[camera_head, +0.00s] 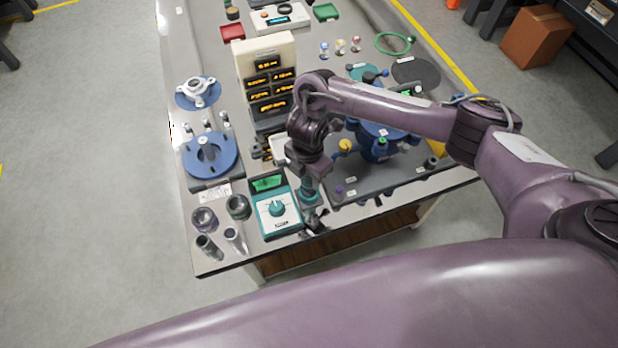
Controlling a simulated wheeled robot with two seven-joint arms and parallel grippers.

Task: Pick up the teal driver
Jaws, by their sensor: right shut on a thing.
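My right gripper (314,217) is low over the front edge of the bench, just right of a teal tester with a dial (265,215). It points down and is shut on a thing. A teal piece that looks like the teal driver (309,191) shows at the gripper, mostly hidden by the wrist and fingers. I cannot tell whether its lower end touches the bench. My left gripper is not in view.
Dark cups (238,207) and short tubes stand at the front left corner. A blue round flange (209,155) lies behind them. A cream display tower (265,80) stands behind the gripper. Blue valve equipment (375,145) on a grey plate is to the right, under my arm.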

